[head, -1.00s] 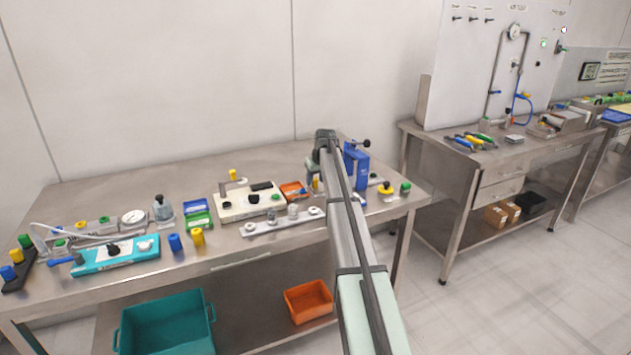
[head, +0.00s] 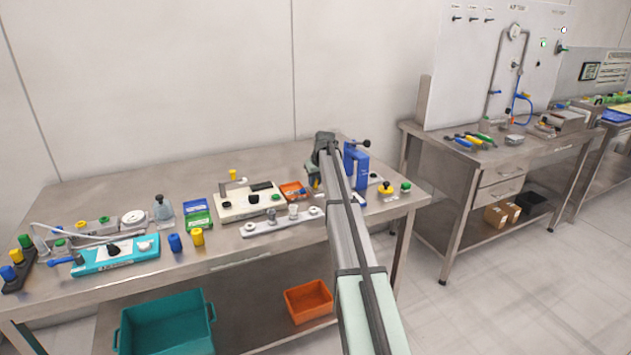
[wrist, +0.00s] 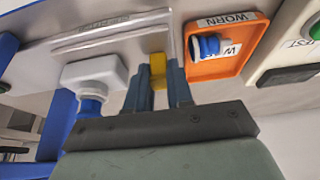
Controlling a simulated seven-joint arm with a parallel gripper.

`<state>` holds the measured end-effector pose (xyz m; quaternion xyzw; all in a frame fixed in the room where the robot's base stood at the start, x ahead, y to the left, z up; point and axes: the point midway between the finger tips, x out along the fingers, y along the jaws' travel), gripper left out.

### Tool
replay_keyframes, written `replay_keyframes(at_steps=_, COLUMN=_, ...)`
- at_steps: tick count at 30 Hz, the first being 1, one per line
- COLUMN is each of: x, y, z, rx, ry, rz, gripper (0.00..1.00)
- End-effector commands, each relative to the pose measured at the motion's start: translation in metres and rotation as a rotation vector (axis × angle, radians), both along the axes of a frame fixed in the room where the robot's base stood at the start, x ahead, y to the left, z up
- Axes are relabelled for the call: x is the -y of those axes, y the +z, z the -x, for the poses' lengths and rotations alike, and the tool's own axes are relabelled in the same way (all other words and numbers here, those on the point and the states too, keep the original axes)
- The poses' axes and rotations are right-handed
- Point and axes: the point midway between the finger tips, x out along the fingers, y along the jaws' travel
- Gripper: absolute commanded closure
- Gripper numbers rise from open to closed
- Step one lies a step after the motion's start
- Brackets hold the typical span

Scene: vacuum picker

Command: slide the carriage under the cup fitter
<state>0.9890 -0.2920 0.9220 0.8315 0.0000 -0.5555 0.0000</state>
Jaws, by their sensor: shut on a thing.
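The cup fitter (head: 362,172) is a blue upright press with a dark lever, at the right end of the bench in the head view. Blue parts of its frame (wrist: 60,125) show at the left of the wrist view. The carriage (wrist: 95,72) appears to be the white block with a blue cup, beside a labelled metal plate (wrist: 110,32). My gripper (wrist: 160,82) is shut on a yellow handle (wrist: 158,66) close to the block's right side. Its join to the carriage is unclear. My arm hides this spot in the head view.
An orange tray (wrist: 237,62) marked WORN, holding a blue cup, lies just right of my fingers in the wrist view. A cream tester (head: 230,208) and a grey rail with fittings (head: 270,228) stand left of my arm.

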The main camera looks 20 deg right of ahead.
Motion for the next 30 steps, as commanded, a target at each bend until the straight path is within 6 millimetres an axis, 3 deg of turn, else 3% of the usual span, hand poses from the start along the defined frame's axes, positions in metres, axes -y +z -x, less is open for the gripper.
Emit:
replay_keyframes(at_steps=14, x=0.005, y=0.0, z=0.0, rx=0.0, ry=-0.001, rz=0.0, gripper=1.0)
replay_keyframes(at_steps=24, x=0.066, y=0.0, z=-0.001, rx=-0.001, ry=-0.002, rz=-0.001, gripper=1.0)
replay_keyframes(at_steps=30, x=0.07, y=0.0, z=0.0, rx=-0.001, ry=0.0, rz=0.0, gripper=1.0)
